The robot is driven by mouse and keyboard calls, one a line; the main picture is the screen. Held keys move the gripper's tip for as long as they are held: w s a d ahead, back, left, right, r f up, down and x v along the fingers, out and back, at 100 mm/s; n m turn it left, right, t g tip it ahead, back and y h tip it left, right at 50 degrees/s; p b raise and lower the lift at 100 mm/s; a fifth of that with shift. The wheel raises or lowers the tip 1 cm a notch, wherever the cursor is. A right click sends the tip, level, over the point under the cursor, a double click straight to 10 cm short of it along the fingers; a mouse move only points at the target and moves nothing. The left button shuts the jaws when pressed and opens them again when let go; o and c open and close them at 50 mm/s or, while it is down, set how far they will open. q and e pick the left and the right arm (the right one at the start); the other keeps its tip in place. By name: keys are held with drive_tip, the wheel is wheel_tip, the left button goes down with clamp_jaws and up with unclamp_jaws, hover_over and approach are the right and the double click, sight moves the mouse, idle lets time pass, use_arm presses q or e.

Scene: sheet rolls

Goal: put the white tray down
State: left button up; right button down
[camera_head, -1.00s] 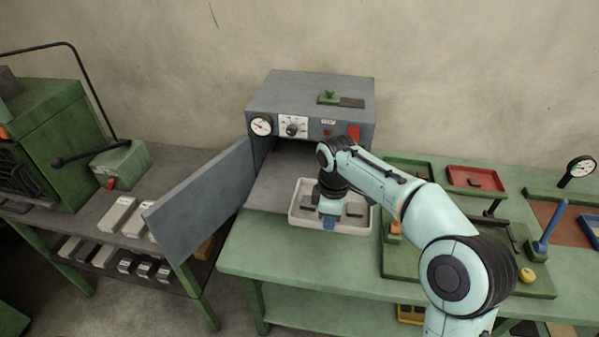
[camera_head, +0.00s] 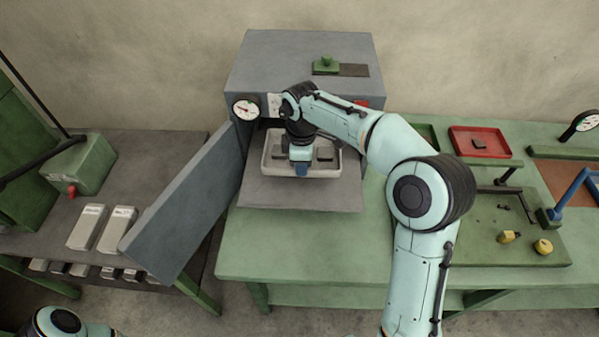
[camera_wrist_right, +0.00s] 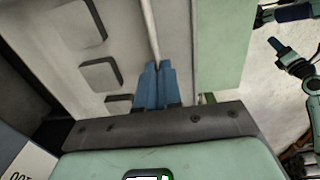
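The white tray (camera_head: 336,168) is a shallow box with dark flat pieces in it. It is at the mouth of the grey oven (camera_head: 300,62), over the grey plate (camera_head: 300,194) in front of it. I cannot tell whether it touches the plate. My right gripper (camera_head: 301,171) is at the tray's near wall. In the right wrist view its blue fingers (camera_wrist_right: 158,86) are shut on the tray's thin wall (camera_wrist_right: 153,35). Only links of my left arm show at the lower left of the head view; mint and dark parts at the wrist view's right edge are unclear.
The oven door (camera_head: 190,205) stands open on the left. Metal blocks (camera_head: 103,228) lie on the dark bench beyond it. The green table (camera_head: 300,250) is bare in front of the plate. A red tray (camera_head: 480,142) and a green fixture board (camera_head: 500,240) are on the right.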

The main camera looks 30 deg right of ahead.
drive_tip(key=shift+s+f, duration=0.2)
drive_tip(key=shift+f, duration=0.7)
use_arm(q)
drive_tip(key=shift+s+f+b, duration=0.35)
drive_tip(key=shift+s+f, duration=0.1)
drive_tip(key=shift+f, duration=0.1)
use_arm(e)
drive_tip(key=shift+w+f, duration=0.15)
drive_tip(key=shift+f, duration=2.2)
drive_tip(key=shift+f, duration=0.1)
drive_tip(key=shift+f, duration=0.15)
drive_tip(key=c, duration=1.3)
unclamp_jaws()
wheel_tip(320, 180, up, 12)
drive_tip(key=shift+r+p, duration=0.2)
drive_tip(key=shift+p, duration=0.75)
use_arm(q)
drive_tip(key=shift+w+r, duration=0.95)
drive_tip(key=shift+r, duration=0.25)
